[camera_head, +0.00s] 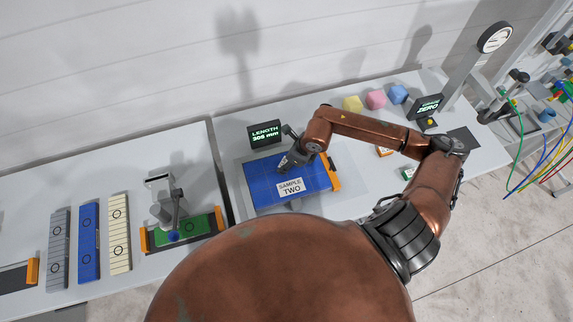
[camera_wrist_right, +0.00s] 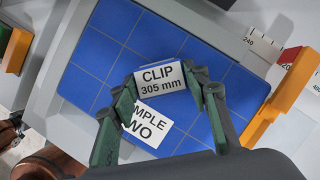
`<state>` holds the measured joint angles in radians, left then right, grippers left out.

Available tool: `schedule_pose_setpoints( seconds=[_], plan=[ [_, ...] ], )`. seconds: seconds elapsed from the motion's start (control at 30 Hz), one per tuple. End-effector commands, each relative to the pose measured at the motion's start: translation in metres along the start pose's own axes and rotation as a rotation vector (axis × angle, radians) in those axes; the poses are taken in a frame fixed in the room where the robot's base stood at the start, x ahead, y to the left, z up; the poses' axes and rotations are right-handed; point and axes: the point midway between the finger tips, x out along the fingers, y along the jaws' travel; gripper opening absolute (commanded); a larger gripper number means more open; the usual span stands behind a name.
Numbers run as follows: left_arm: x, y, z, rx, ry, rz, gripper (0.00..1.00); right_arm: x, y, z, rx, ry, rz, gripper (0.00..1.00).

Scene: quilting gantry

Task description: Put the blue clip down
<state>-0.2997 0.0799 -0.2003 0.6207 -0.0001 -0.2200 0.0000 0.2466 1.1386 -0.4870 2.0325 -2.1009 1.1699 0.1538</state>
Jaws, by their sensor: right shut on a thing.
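My right gripper (camera_head: 287,162) reaches in over the blue gridded panel (camera_head: 262,193), which carries a white "SAMPLE TWO" label. In the right wrist view, the gripper (camera_wrist_right: 167,82) is shut on the blue clip, of which I see mainly its white label reading "CLIP 305 mm" (camera_wrist_right: 160,79). The label sits between the fingertips, over the blue panel (camera_wrist_right: 95,55); its blue body is hard to tell from the panel. Whether the clip touches the panel I cannot tell. In the head view the clip is too small to make out. My left gripper is not in view.
A "LENGTH 305 mm" display (camera_head: 265,133) stands behind the panel, with an orange bar (camera_head: 330,172) at its right edge. A grey stand (camera_head: 163,197) over a green strip is on the left.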

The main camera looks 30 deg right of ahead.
Motion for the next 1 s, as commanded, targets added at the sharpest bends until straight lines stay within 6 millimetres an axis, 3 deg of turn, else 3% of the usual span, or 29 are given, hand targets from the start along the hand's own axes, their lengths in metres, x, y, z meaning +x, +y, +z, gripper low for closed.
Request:
schedule_pose_setpoints(
  seconds=[0.17,0.47,0.5,0.73,1.0],
  plan=[
    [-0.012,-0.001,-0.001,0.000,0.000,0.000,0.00,0.019,0.001,-0.009,0.002,0.001,0.002,0.20],
    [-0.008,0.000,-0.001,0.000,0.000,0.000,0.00,0.023,0.001,-0.010,0.000,0.001,0.001,0.20],
    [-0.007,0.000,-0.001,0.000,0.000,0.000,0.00,0.023,0.001,-0.011,0.000,0.001,0.001,0.43],
    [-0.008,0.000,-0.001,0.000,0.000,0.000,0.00,0.022,0.001,-0.010,0.000,0.001,0.001,0.59],
    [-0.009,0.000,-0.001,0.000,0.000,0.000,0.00,0.022,0.001,-0.010,0.000,0.001,0.001,0.60]
  ],
)
